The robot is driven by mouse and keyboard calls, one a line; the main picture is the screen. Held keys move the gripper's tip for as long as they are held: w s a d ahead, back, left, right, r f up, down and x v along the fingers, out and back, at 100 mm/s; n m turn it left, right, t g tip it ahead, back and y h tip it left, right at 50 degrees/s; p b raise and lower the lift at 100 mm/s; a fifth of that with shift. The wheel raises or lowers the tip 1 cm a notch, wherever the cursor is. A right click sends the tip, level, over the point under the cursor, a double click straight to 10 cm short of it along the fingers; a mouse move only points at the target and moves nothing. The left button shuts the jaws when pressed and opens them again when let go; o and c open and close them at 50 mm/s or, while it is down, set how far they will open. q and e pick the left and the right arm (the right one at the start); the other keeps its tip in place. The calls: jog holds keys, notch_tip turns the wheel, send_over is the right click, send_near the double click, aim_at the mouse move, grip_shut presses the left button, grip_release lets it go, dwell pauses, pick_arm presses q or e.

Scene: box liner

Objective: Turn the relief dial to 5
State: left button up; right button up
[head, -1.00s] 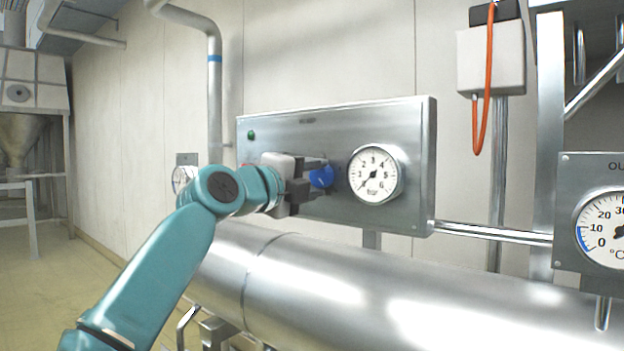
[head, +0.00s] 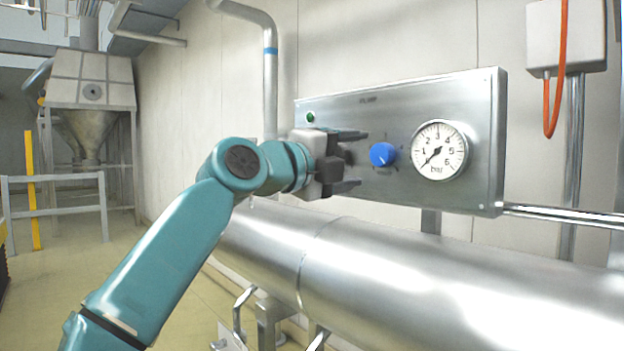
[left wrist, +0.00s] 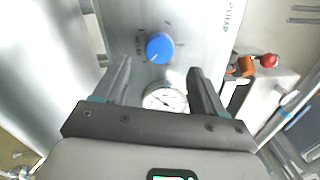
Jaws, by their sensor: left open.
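The blue dial (head: 383,154), a round knob with a thin white mark, sits on the steel pump panel (head: 345,112), left of the gauge. My left gripper (head: 361,160) is open and empty, just left of the dial, with its two fingers pointing at the panel. In the left wrist view the dial (left wrist: 160,47) lies just beyond and between the open fingertips (left wrist: 158,70), apart from them. Its scale marks are too small to read. My right gripper is not in view.
A bar pressure gauge (head: 440,150) sits right of the dial, its needle pointing lower left. A green lamp (head: 310,117) is at the panel's upper left. A thick steel pipe (head: 400,260) runs below the panel. The floor at left is open.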

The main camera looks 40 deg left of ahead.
pick_arm(q)
jog(key=s+b, duration=0.2)
jog(key=s, duration=0.8)
jog(key=shift+a+f, duration=0.35)
jog(key=shift+a, duration=0.05)
